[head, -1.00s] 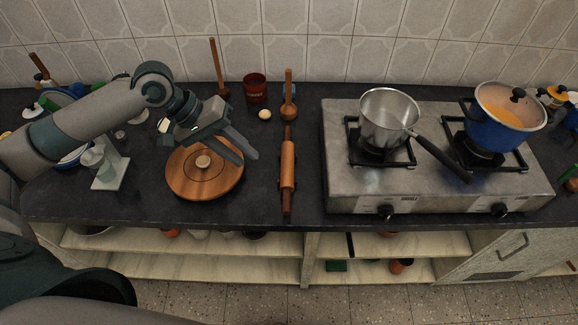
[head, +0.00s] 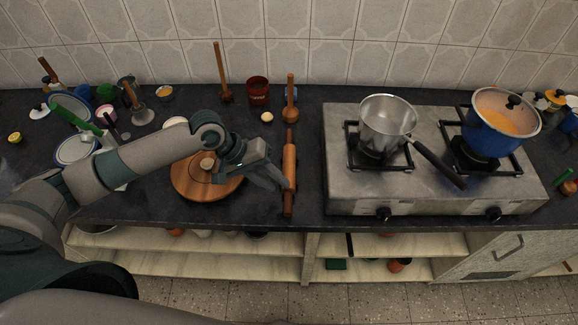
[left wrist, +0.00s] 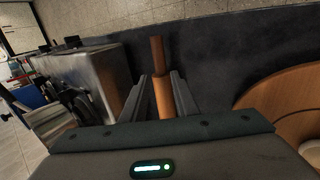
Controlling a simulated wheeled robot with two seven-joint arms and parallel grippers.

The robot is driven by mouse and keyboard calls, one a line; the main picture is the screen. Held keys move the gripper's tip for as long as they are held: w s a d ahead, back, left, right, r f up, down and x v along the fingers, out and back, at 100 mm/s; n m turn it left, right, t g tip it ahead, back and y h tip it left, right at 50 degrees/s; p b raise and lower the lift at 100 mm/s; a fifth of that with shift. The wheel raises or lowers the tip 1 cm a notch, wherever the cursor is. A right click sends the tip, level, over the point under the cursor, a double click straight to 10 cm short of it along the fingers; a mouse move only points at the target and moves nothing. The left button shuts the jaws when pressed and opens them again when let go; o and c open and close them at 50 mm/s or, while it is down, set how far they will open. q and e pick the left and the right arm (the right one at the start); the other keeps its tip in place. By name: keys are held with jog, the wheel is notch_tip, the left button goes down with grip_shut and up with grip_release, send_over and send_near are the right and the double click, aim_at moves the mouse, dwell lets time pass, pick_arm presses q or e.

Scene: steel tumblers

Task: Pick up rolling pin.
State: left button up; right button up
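The wooden rolling pin (head: 289,165) lies on the dark counter, its length running from the wall side toward the front edge, left of the stove. My left gripper (head: 279,180) is at the pin's left side, close to its front half. In the left wrist view the rolling pin (left wrist: 162,92) shows between the two fingers of my left gripper (left wrist: 162,98), which are apart. The fingers look open, and I cannot tell whether either touches the pin. The near part of the pin is hidden by the gripper body there. My right gripper is not in view.
A round wooden board (head: 190,186) with a knob lies left of the pin, partly under my left arm. The stove (head: 435,190) holds a steel saucepan (head: 388,122) and a blue pot (head: 500,125). A red cup (head: 258,92) and an upright wooden utensil (head: 290,100) stand behind.

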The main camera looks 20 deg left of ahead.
aim_at(286, 195)
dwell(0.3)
pick_arm(q)
jog(key=shift+s+d+f+p, duration=0.1)
jog(key=shift+d+f+p, duration=0.3)
jog(key=shift+f+p, duration=0.1)
jog(key=x, duration=0.1)
jog(key=p+x, duration=0.1)
jog(key=x, duration=0.1)
jog(key=shift+s, duration=0.2)
jog(key=shift+w+d+f, duration=0.1)
jog(key=shift+d+f, duration=0.15)
jog(key=shift+f, duration=0.25)
jog(key=shift+r, duration=0.1)
grip_shut()
